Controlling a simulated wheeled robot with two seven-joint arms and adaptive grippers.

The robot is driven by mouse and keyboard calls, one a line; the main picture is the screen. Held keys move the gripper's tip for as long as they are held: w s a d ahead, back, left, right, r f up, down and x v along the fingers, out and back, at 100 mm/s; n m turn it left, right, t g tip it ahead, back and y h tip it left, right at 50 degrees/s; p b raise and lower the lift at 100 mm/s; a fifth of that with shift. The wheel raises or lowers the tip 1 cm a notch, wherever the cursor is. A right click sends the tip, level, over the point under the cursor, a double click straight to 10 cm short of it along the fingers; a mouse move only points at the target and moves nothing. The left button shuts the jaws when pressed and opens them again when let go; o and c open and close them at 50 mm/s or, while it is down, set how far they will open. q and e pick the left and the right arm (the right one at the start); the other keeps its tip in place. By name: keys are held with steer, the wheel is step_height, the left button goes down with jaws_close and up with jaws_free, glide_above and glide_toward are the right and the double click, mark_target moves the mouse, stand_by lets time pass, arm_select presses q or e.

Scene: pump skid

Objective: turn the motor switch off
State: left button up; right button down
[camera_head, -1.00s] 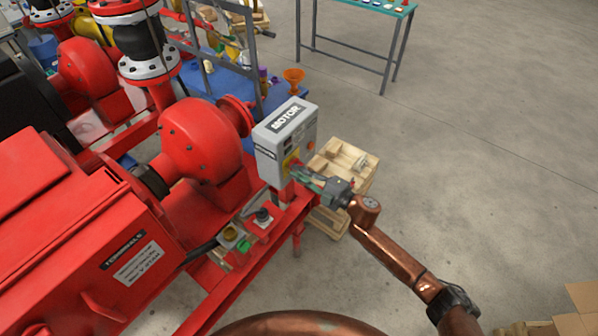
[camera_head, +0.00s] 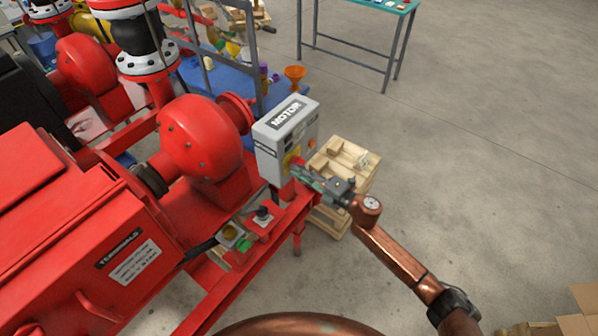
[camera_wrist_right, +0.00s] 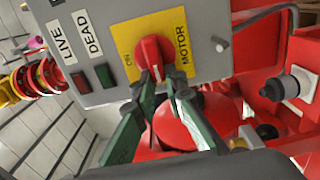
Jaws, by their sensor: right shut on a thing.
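The grey motor box (camera_head: 283,150), labelled MOTOR, stands at the edge of the red skid in the head view. Its red rotary switch (camera_wrist_right: 153,55) sits on a yellow plate (camera_wrist_right: 125,42) in the right wrist view, with ON at its left. My right gripper (camera_head: 303,168) reaches the box from the right in the head view. In the wrist view its two green fingers (camera_wrist_right: 161,88) have their tips close together at the lower part of the red knob, around its handle. My left gripper is not in view.
LIVE and DEAD indicator windows (camera_wrist_right: 92,78) sit beside the switch. A black knob and a green button (camera_head: 244,245) are on the skid below the box. A wooden crate (camera_head: 335,215) stands behind my right gripper.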

steer(key=shift+f, duration=0.1)
steer(key=c, duration=2)
jaws_free()
steer(key=shift+o, duration=0.2)
steer(key=v, duration=1.2)
